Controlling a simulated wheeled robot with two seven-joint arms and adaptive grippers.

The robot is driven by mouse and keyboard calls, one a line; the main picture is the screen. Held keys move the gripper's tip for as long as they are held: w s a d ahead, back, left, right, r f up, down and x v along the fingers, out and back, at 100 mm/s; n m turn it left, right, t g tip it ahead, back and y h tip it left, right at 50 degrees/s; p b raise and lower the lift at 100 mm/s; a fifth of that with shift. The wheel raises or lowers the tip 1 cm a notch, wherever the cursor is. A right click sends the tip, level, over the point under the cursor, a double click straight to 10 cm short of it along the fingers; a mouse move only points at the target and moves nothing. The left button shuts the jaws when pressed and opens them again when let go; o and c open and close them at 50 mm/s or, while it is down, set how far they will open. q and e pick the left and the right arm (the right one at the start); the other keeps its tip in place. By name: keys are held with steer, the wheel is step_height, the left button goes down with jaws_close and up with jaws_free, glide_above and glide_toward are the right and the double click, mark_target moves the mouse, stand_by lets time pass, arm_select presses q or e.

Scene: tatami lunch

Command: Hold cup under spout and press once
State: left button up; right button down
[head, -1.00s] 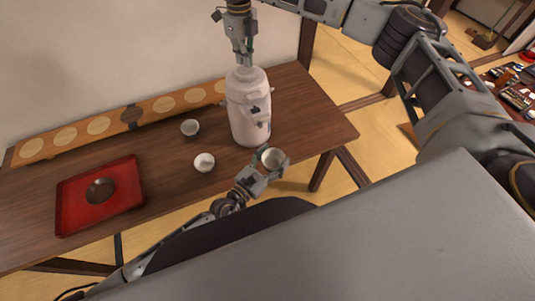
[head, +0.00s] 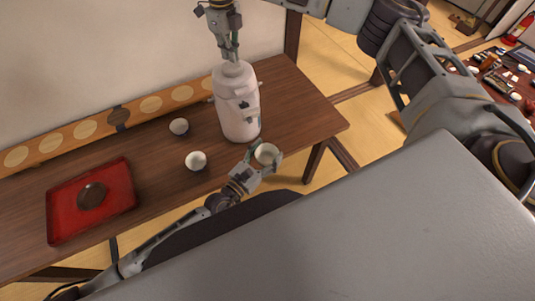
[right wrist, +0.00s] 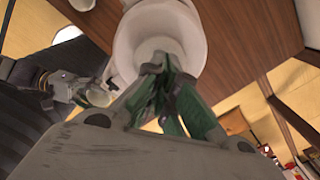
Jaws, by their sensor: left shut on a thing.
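A white pump pot (head: 240,108) stands upright near the right end of the wooden table. It also fills the top of the right wrist view (right wrist: 192,62). My left gripper (head: 264,157) is shut on a white cup (head: 267,153) in front of the pot, near the table's front edge. The cup also shows at left in the right wrist view (right wrist: 101,96). I cannot tell if it is exactly under the spout. My right gripper (head: 231,55) points down just over the pot's lid, fingertips together, with nothing seen between them; contact with the lid is unclear.
Two more white cups, one nearer (head: 196,161) and one farther (head: 179,126), stand left of the pot on the table (head: 155,160). A red tray (head: 66,222) with a dark bowl (head: 91,195) lies farther left. A long board with discs (head: 83,130) runs along the wall.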

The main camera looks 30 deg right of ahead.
mark_target(232, 65)
arm_select(q)
steer(key=w, duration=1.1)
steer(key=shift+w, duration=0.2)
stand_by(0.4)
arm_select(e)
steer(key=shift+s+f, duration=0.1)
steer(key=shift+f, duration=2.05)
stand_by(2.2)
steer(key=shift+r, duration=2)
steer(key=shift+r, duration=0.1)
